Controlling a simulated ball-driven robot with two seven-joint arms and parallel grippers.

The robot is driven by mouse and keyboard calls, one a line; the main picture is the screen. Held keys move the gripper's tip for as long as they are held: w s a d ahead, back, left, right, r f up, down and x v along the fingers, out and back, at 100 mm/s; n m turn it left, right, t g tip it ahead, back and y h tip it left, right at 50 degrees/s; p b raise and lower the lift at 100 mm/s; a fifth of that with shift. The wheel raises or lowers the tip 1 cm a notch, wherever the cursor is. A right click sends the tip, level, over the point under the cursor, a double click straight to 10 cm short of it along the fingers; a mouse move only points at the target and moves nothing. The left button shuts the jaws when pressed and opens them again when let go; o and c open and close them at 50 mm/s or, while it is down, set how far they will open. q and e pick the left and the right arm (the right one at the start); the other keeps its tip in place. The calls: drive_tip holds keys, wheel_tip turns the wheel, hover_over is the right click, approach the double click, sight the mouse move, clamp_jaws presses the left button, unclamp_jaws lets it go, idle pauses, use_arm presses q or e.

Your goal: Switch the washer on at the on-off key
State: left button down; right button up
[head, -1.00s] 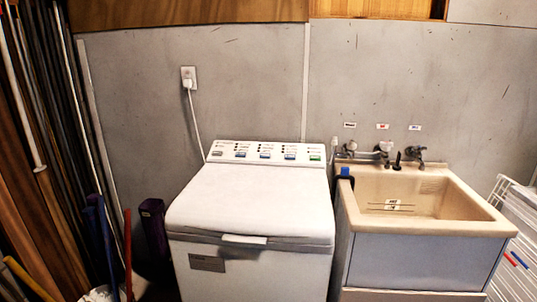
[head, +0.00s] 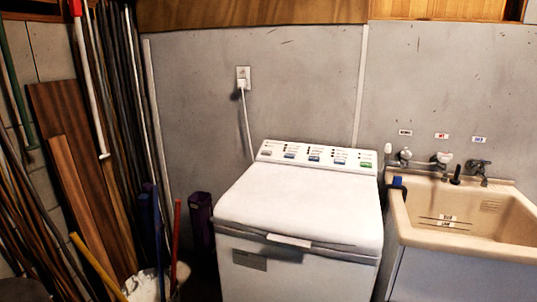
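The white top-loading washer (head: 296,208) stands against the grey wall, right of the middle in the head view, with its lid closed. Its control panel (head: 316,156) runs along the back of the top. The panel has a row of keys: a grey key (head: 267,153) at the left end, several blue keys in the middle and a green key (head: 365,164) at the right end. The key labels are too small to read, so I cannot tell which one is the on-off key. Neither of my grippers is in view.
A beige sink (head: 470,243) with taps (head: 441,160) stands close to the washer's right side. A plug and cord sit in the wall outlet (head: 243,77). Long poles and boards (head: 90,170) lean at the left. A bucket (head: 150,285) with coloured handles stands left of the washer.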

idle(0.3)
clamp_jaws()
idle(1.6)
